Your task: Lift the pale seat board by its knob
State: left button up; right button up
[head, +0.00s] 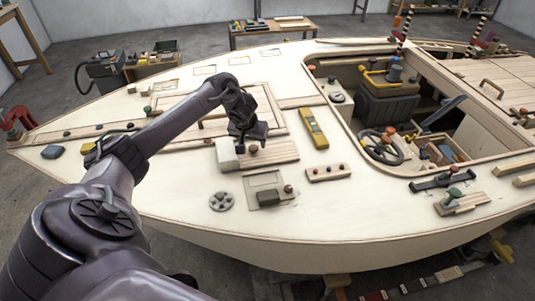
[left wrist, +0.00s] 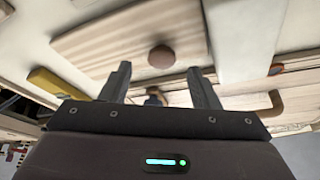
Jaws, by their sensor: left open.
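The pale seat board (head: 280,151) lies on the deck near the middle of the head view, a flat striped wooden panel. Its round brown knob (head: 253,149) stands up from it, close beside my left gripper (head: 242,142). In the left wrist view the seat board (left wrist: 110,47) fills the upper middle, and the knob (left wrist: 161,57) shows just beyond and between the two spread fingertips (left wrist: 159,72). My left gripper is open and holds nothing. Whether the fingers touch the board is unclear. My right gripper is in neither view.
A white block (head: 227,154) stands close left of the knob; it also shows in the left wrist view (left wrist: 235,35). A yellow level (head: 314,128) lies to the right. A small knobbed strip (head: 328,173) and a grey disc (head: 222,202) lie nearer. The cockpit opening (head: 430,165) is farther right.

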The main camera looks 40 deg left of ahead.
aim_at(253, 147)
pick_arm(q)
jog(key=x, duration=0.3)
jog(key=shift+a+f, duration=0.1)
jog(key=shift+s, duration=0.1)
jog(key=shift+c, duration=0.4)
jog(key=c, duration=1.1)
